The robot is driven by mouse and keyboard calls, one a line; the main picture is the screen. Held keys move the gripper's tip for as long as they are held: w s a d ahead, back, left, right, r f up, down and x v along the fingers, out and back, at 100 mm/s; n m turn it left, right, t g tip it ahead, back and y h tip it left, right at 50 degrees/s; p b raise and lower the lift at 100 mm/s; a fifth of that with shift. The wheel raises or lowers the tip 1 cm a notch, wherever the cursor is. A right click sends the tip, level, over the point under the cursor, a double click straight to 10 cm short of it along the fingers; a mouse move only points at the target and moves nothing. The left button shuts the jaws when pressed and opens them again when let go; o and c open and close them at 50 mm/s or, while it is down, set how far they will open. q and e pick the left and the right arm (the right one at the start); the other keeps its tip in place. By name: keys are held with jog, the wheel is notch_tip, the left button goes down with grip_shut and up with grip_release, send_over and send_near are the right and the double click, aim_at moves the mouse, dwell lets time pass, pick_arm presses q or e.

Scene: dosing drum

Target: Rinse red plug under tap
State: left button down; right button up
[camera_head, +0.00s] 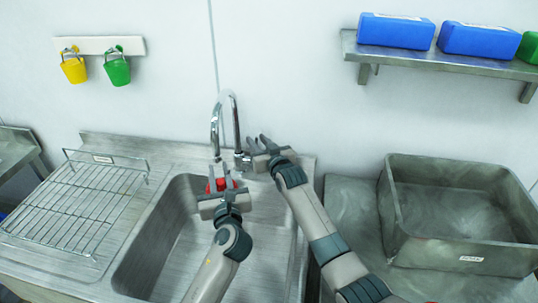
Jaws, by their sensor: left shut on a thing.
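The red plug (221,184) is held over the sink basin (153,232), below the spout of the chrome tap (216,118). My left gripper (218,174) is shut on the plug, and its fingers hide part of it. My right gripper (257,142) is at the base of the tap, on its right side. Its fingers look spread apart with nothing between them. I cannot tell whether it touches the tap. I cannot make out any water running from the spout.
A wire rack (78,205) stands on the drainboard at left. A grey metal tub (450,255) stands at right. Blue boxes (396,31) sit on a wall shelf (450,58).

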jog(key=v, duration=1)
jog(key=shift+s+d, duration=0.2)
jog(key=shift+s, duration=0.2)
pick_arm(q)
jog(key=shift+s, duration=0.15)
pick_arm(e)
jog(key=shift+r, duration=0.1)
